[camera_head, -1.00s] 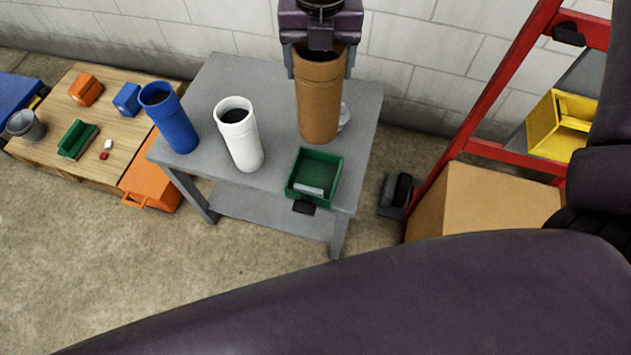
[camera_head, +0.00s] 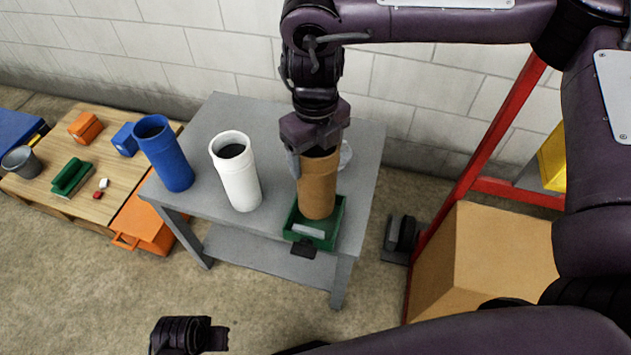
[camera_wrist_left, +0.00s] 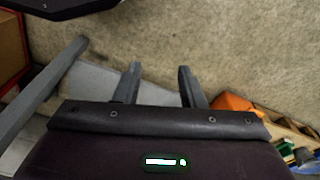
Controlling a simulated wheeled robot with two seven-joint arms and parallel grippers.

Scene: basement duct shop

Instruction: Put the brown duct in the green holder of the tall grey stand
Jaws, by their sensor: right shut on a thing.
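The brown duct (camera_head: 318,188) stands roughly upright in the head view. My right gripper (camera_head: 316,152) is shut on its upper end from above. The green holder (camera_head: 341,218) is an open box at the front edge of the grey stand (camera_head: 255,115). The duct's lower end overlaps the holder in the picture; I cannot tell whether it rests on the holder's floor or hangs just above it. My left gripper (camera_wrist_left: 160,72) is open and empty in the left wrist view, its two fingers apart, with floor beyond them.
A white duct (camera_head: 238,180) and a blue duct (camera_head: 166,158) stand left of the brown one. A low wooden table (camera_head: 110,180) with small items is at left. A cardboard box (camera_head: 490,260) and a red frame (camera_head: 480,160) are at right.

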